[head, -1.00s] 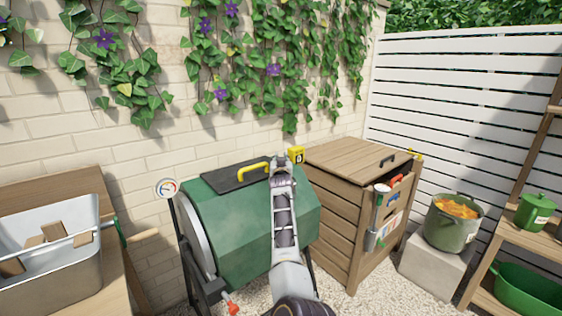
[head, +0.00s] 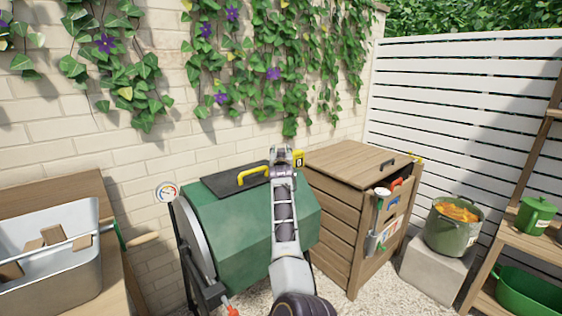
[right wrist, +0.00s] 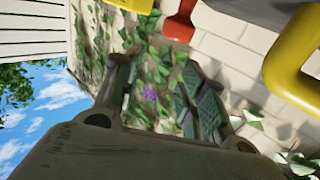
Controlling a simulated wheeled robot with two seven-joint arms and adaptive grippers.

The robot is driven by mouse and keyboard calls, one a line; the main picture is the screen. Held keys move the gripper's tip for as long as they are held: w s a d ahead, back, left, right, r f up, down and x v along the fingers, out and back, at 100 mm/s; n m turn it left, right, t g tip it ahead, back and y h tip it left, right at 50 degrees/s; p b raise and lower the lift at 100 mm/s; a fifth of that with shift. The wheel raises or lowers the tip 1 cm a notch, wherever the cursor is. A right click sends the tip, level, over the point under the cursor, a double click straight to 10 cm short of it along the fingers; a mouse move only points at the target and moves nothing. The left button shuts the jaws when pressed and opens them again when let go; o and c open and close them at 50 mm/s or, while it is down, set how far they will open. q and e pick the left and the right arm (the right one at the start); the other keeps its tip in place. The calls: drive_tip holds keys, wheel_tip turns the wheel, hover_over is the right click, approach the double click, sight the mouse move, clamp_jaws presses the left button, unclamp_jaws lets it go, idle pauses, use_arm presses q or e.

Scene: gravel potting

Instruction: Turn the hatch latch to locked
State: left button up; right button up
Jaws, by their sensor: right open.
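The green drum (head: 235,235) has a dark hatch (head: 222,182) on top with a yellow bar handle (head: 254,175). My right gripper (head: 281,152) is raised at the hatch's right end, beside a small yellow plate (head: 298,159). It hides whatever part of the latch lies behind it. In the right wrist view, my open right gripper (right wrist: 163,85) has nothing between its fingers. A red piece (right wrist: 181,22), perhaps the latch lever, shows beyond the fingers, apart from them. The yellow handle (right wrist: 290,65) is at the right there. My left gripper is out of view.
A wooden cabinet (head: 335,215) stands close to the drum's right. A dial gauge (head: 167,191) is at the drum's left. A metal tub (head: 60,285) sits on a bench at far left. A green pot (head: 452,235) stands on a block at right. A brick wall is behind.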

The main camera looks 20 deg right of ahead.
drive_tip(key=shift+r, duration=2.55)
